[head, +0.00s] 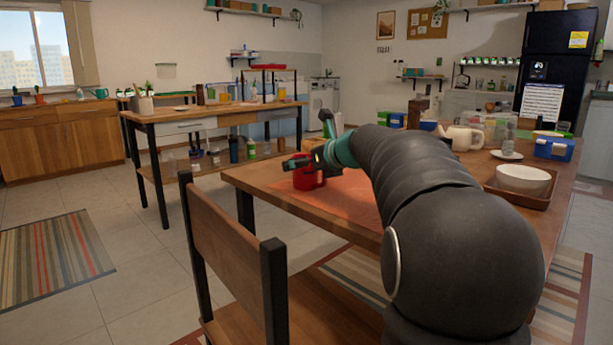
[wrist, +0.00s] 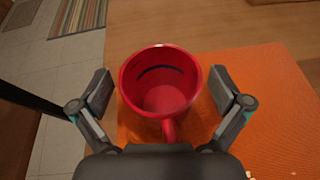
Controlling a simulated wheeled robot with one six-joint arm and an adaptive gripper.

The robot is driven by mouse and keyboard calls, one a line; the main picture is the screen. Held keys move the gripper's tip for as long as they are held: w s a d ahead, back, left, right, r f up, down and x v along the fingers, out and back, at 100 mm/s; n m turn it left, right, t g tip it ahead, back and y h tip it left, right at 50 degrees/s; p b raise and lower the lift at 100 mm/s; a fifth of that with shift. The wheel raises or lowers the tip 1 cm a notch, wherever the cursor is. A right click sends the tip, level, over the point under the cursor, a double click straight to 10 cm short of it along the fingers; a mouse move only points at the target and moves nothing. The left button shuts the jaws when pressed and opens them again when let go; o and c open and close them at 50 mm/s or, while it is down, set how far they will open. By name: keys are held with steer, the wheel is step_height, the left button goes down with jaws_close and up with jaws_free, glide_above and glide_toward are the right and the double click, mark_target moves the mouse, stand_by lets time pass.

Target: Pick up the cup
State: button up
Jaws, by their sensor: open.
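A red cup (head: 309,178) stands upright near the left end of the wooden table, at the edge of an orange mat (head: 350,196). In the wrist view the cup (wrist: 160,82) is seen from above and looks empty, with its handle (wrist: 170,130) pointing toward my gripper's palm. My gripper (wrist: 160,92) is open, with one finger on each side of the cup and a visible gap at both sides. In the head view my gripper (head: 303,162) is at the cup and hides part of its top.
A white bowl (head: 523,178) sits on a brown tray at the table's right. A cream teapot (head: 462,137) and a blue box (head: 554,148) stand farther back. A wooden chair (head: 232,235) stands at the table's near-left side. The orange mat beside the cup is clear.

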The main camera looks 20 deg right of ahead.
steer(key=c, duration=1.4)
steer(key=shift+r, duration=0.1)
steer(key=shift+c, duration=0.2)
